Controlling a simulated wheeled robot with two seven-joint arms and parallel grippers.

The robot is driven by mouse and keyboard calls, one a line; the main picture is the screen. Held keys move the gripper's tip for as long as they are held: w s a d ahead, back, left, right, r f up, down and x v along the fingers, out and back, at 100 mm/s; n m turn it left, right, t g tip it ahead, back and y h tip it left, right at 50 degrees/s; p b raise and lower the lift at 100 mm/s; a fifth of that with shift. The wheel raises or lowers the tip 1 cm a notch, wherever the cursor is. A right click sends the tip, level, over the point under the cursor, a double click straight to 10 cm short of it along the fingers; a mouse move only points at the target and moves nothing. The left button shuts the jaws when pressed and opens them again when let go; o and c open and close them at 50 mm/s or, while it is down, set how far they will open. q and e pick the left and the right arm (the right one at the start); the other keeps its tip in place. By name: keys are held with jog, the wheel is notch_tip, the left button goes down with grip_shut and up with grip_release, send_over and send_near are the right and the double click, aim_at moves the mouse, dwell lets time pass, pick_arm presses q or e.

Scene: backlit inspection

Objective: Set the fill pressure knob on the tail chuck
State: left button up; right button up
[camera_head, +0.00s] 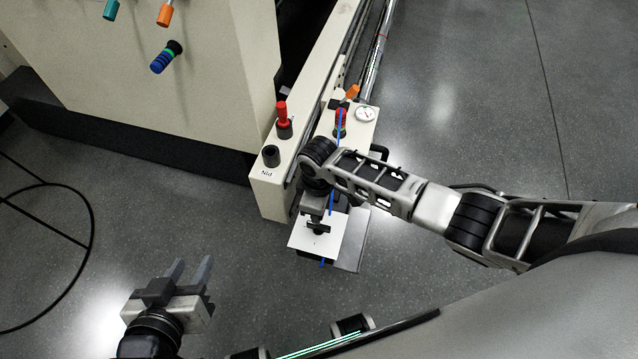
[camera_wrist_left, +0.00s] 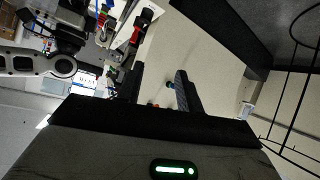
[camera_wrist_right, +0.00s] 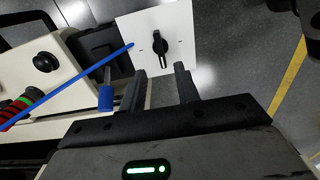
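A white square plate (camera_head: 305,240) with a black pointer knob (camera_head: 318,229) stands at the near end of the pale machine beam. I take this knob to be the fill pressure knob; no label is readable. In the right wrist view the knob (camera_wrist_right: 160,45) shows clearly, its bar roughly upright in the picture, with small marks on the plate around it. My right gripper (camera_wrist_right: 160,72) is open and empty, its fingertips pointing toward the plate just below the knob. In the head view its fingers are partly hidden. My left gripper (camera_head: 191,266) is open and empty over the floor.
A box with a round gauge (camera_head: 365,114) and a red-striped handle (camera_head: 340,122) sits behind my right wrist. A thin blue rod (camera_wrist_right: 75,77) crosses close to the plate. A red knob (camera_head: 283,114) and a black knob (camera_head: 270,156) are on the beam. A black cable loop (camera_head: 92,232) lies left.

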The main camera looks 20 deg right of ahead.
notch_tip(320, 180, up, 8)
jog(key=p, duration=0.1)
jog(key=shift+p, duration=0.3)
jog(key=shift+f, duration=0.1)
jog(key=s+a+m+t+y, duration=0.4)
jog(key=s+a+y, duration=0.1)
jog(key=s+a, duration=0.15)
jog(key=s+d+r+m+t+h+p, duration=0.1)
jog(key=s+d+r+m+t, duration=0.4)
jog(key=d+r, duration=0.3)
jog(key=shift+s+r+t, duration=0.25)
jog(key=shift+r+t, duration=0.1)
jog(key=shift+t, duration=0.55)
jog(key=shift+s+d+h, duration=0.1)
jog(key=shift+d+h, duration=0.05)
jog(key=shift+h, duration=0.15)
